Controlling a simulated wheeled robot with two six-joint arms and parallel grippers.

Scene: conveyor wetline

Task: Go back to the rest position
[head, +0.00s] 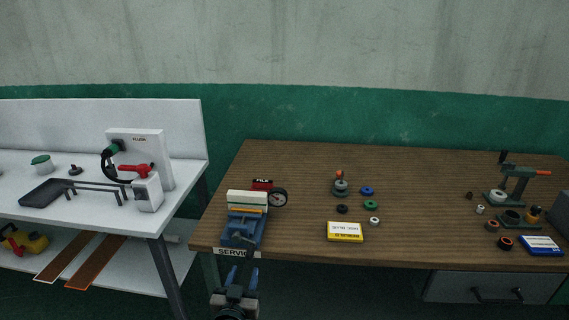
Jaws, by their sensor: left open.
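My left gripper (243,272) shows low in the head view, in front of the wooden bench's front edge at its left end. It points away from me, toward the bench. Its jaws are open and I see nothing between them. It overlaps the lower part of the bench's edge label in the picture. Just beyond it on the bench stands a blue vise-like fixture (240,232) with a pale top block; whether the gripper touches it I cannot tell. My right gripper is not in view.
The wooden bench (420,165) carries a red box with a dial (263,186), a yellow box (345,232), small rings, a green press (517,182) and a blue box (540,246). A white table (185,180) stands left. A drawer (490,286) hangs below the bench.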

